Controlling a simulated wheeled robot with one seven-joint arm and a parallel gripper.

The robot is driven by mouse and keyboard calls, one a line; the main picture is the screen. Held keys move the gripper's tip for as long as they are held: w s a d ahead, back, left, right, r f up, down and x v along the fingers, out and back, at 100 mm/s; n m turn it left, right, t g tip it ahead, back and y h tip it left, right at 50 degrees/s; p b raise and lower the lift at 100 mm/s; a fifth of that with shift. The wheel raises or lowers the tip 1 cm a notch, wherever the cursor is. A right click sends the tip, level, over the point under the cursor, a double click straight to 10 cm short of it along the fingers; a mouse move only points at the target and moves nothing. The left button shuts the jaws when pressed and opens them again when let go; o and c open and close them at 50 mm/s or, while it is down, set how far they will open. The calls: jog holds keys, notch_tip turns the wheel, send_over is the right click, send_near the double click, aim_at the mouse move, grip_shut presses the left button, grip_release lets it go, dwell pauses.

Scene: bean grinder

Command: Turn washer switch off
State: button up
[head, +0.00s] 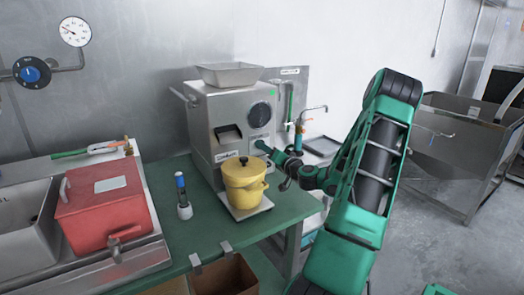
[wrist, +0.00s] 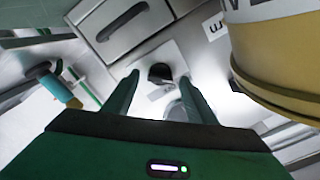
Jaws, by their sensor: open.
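A steel machine (head: 228,112) stands on the green table. In the wrist view, a black knob (wrist: 160,73) sits on a pale plate on the machine's face; it appears to be the washer switch. My gripper (wrist: 156,82) is open, with its two green fingers on either side of the knob; I cannot tell whether they touch it. In the head view, my gripper (head: 266,149) is at the machine's lower right front, just behind the yellow pot. The knob cannot be made out in the head view, and its setting is unclear.
The yellow pot (head: 243,185) stands close to my gripper and fills the wrist view's upper right (wrist: 280,55).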

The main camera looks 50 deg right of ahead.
jog(key=shift+x, duration=0.8)
jog(key=shift+s, duration=0.1)
jog(key=shift+c, duration=0.7)
jog(key=c, duration=0.9)
jog(key=shift+c, duration=0.2)
jog(key=shift+m, duration=4.9)
jog(key=shift+f, duration=0.1)
